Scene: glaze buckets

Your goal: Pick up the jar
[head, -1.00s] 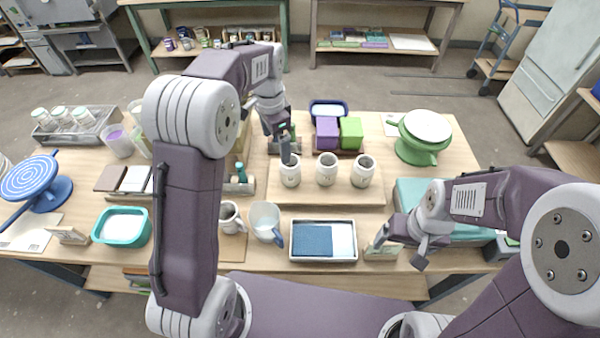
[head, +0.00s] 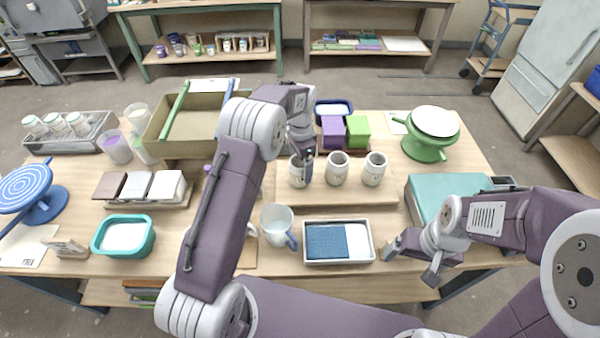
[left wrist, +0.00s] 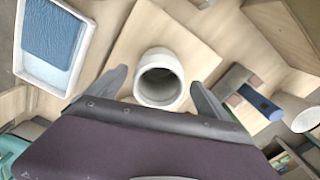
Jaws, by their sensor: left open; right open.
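Three white jars with dark lettering stand in a row on a wooden board (head: 340,197): the left jar (head: 296,178), the middle jar (head: 336,168) and the right jar (head: 373,169). My left gripper (head: 303,168) is at the left jar, and a finger hides part of it. In the left wrist view a jar (left wrist: 160,80) stands upright with its open mouth between the two spread fingers of this gripper (left wrist: 160,88). Contact cannot be told. My right gripper (head: 413,262) is open and empty above the table's front edge, right of the tray.
In front of the board are a clear pitcher (head: 276,222) and a tray with a blue cloth (head: 338,240). Behind the jars are a purple block (head: 333,132) and a green block (head: 358,129). A teal box (head: 440,195) lies to the right.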

